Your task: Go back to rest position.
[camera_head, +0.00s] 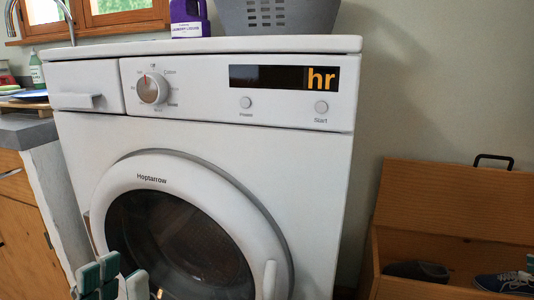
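My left gripper (110,278) shows at the bottom left, in front of the washing machine's door. Its white and teal fingers point up and look close together, but its lower part is cut off, so its opening is unclear. No object shows in it. A small teal and white piece at the right edge, by the wooden box, looks like the tip of my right gripper (529,264); the rest is out of view. The white washing machine (210,130) fills the middle. Its round door (190,178) looks closed, and its display (283,78) shows orange "hr".
A purple detergent bottle (188,20) and a grey basket (280,17) stand on the machine. An open wooden box (440,215) with shoes (503,282) is at the right. A wooden cabinet with a grey counter (27,131) is at the left.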

